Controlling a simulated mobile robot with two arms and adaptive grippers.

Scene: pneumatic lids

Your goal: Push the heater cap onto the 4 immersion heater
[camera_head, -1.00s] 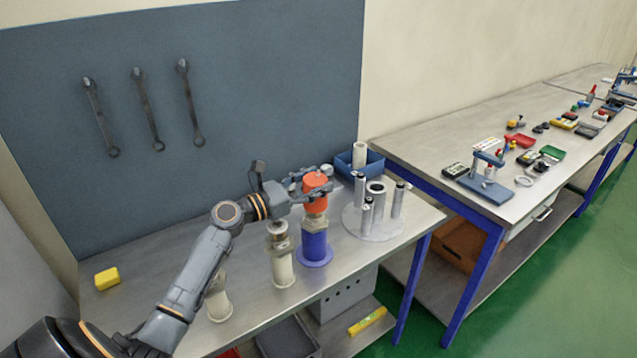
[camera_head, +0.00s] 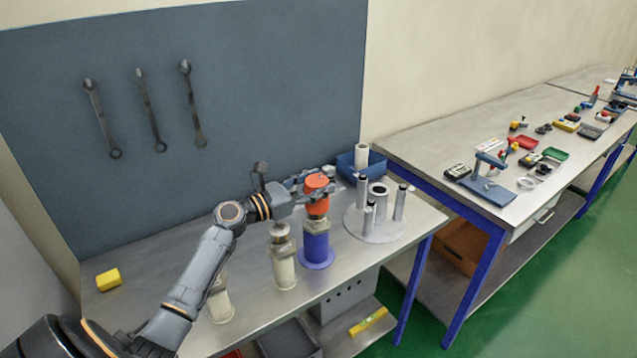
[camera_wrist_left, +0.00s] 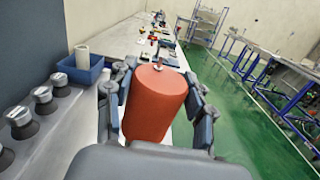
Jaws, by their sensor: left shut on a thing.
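The heater cap is an orange-red cylinder (camera_head: 318,190), which fills the middle of the left wrist view (camera_wrist_left: 153,102). My left gripper (camera_head: 316,184) is shut around its sides. The cap is above a blue, flanged post with a metal hex collar (camera_head: 316,245), which I take to be the immersion heater. The cap's lower end is close to the collar; I cannot tell whether it is seated. Two cream posts with metal tops (camera_head: 284,262) (camera_head: 220,303) stand to the left, the nearer one partly behind my arm. My right gripper is not in view.
A round plate with several upright metal cylinders (camera_head: 375,230) stands just right of the blue post. A blue bin (camera_head: 347,166) holding a white cylinder is behind. A yellow block (camera_head: 108,280) lies at the far left. The bench between block and posts is mostly clear.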

